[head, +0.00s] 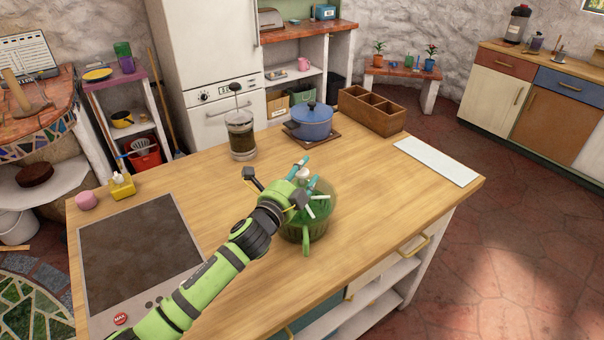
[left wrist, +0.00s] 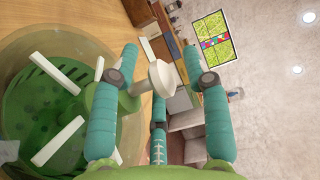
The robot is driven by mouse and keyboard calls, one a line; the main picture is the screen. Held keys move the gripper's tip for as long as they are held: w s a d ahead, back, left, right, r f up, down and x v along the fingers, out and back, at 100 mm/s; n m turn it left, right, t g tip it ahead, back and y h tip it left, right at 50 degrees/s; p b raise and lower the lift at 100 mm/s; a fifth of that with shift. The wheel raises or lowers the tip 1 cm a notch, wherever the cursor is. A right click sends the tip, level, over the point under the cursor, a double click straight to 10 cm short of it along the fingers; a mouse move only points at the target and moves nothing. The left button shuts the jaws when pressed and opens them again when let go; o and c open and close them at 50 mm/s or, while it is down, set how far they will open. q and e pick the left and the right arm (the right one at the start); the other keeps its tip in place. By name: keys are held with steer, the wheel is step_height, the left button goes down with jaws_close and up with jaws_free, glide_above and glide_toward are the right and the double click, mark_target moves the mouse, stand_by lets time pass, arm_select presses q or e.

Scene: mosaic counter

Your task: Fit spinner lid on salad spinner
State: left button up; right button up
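The salad spinner (head: 318,228), a translucent green bowl with a green handle, stands on the wooden counter; it fills the left of the left wrist view (left wrist: 22,110). The spinner lid (head: 327,186) looks like clear green plastic with white bars (left wrist: 58,146) and a cream knob (head: 302,174). It is over the bowl, but I cannot tell whether it is seated. My left gripper (head: 303,178) has its teal fingers around the knob, also seen in the left wrist view (left wrist: 157,75). Whether they press on it is unclear. My right gripper is out of view.
A blue pot (head: 312,124) on a trivet, a French press (head: 240,138) and a wooden divided box (head: 371,110) stand behind. A white board (head: 436,161) lies at right, a dark cooktop (head: 138,246) at left. The counter right of the spinner is clear.

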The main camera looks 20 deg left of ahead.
arm_select(q)
steer(key=shift+s, duration=0.1)
steer(key=s+a, duration=0.2)
steer(key=s, duration=0.9)
steer(key=shift+s, duration=0.35)
